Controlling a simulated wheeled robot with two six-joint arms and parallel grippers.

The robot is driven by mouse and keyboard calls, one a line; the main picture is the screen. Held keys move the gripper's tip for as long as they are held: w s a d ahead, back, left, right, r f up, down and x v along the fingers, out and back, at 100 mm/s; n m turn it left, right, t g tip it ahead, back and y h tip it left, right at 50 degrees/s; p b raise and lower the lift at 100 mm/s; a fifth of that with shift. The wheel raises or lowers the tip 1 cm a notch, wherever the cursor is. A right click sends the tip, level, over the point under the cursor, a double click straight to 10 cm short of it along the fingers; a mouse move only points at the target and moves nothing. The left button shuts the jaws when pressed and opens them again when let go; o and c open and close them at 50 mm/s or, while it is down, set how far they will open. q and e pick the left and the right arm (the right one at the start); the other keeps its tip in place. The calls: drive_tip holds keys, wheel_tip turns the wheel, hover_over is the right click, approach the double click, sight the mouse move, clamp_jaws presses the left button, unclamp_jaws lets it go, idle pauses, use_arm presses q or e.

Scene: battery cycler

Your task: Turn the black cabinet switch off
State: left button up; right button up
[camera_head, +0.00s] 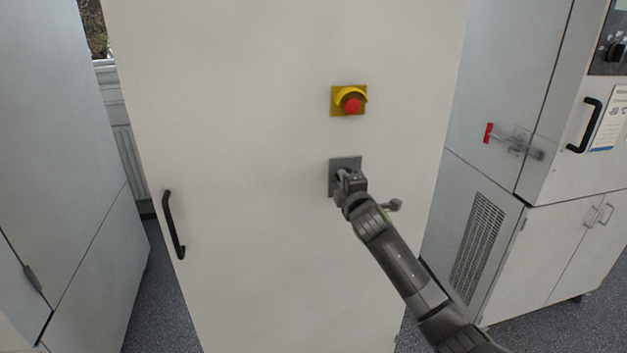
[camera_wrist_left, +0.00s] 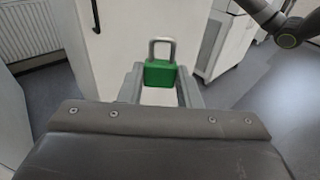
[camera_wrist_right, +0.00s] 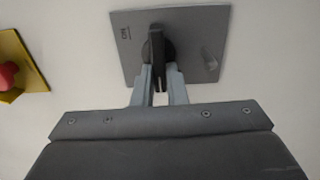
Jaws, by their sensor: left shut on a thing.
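The black switch (camera_wrist_right: 157,46) sits on a square grey plate (camera_wrist_right: 198,28) on the pale cabinet front. In the head view the plate (camera_head: 345,162) is below the emergency stop, and my right gripper (camera_head: 345,180) covers most of the switch. In the right wrist view the fingers of my right gripper (camera_wrist_right: 158,84) lie close on both sides of the black handle. I cannot tell whether they press on it. In the left wrist view my left gripper (camera_wrist_left: 160,92) is shut on a green padlock (camera_wrist_left: 159,73) with a metal shackle. The left gripper is outside the head view.
A red emergency stop (camera_head: 352,105) on a yellow plate sits above the switch. The cabinet has a black handle (camera_head: 173,225) at its left. Other cabinets stand to either side, the right one with a red-handled latch (camera_head: 489,133). Grey floor shows between them.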

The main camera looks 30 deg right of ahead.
drive_tip(key=o, duration=0.4)
drive_tip(key=shift+o, duration=0.2)
drive_tip(key=shift+s, duration=0.1)
drive_tip(key=b+v, duration=0.3)
drive_tip(key=v, duration=0.9)
drive_tip(key=shift+f, duration=0.15)
